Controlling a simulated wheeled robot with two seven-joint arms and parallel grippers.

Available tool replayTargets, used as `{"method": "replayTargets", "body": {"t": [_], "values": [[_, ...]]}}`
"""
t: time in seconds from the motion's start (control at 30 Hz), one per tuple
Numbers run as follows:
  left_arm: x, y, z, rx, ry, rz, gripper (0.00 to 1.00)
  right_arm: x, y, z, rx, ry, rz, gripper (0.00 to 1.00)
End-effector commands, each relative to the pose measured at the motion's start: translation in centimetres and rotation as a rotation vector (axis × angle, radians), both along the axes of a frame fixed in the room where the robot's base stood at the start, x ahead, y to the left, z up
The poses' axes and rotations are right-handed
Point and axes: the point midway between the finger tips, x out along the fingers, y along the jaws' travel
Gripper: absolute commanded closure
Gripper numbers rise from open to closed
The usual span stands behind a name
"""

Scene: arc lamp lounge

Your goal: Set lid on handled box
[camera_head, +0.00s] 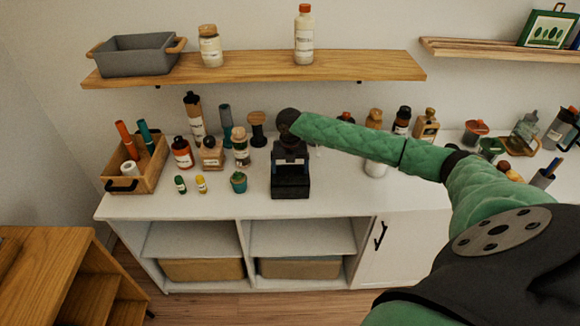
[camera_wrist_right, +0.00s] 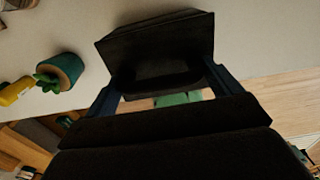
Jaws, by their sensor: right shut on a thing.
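My right gripper (camera_head: 290,162) points down over the white cabinet top. Its blue fingers (camera_wrist_right: 165,88) are shut on a dark block-like thing (camera_head: 290,186), which fills much of the right wrist view (camera_wrist_right: 155,42). I cannot tell whether this is the lid alone or whether a box is below it, nor whether it touches the cabinet top. A wooden box with a black handle (camera_head: 152,172) stands at the left end of the cabinet, holding upright tubes and a white roll. A grey bin with wooden handles (camera_head: 138,58) sits on the wall shelf. My left gripper is out of view.
Several bottles and jars line the back of the cabinet top (camera_head: 340,205). The front strip right of the dark thing looks clear.

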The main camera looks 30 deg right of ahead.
Motion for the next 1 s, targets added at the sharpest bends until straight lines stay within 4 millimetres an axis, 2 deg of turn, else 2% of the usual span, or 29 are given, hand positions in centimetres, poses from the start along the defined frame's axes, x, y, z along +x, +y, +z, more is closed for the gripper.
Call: {"method": "replayTargets", "body": {"t": [1.0], "values": [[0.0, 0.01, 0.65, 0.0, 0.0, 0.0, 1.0, 0.02, 0.03, -0.04, 0.0, 0.0, 0.0, 0.37]]}}
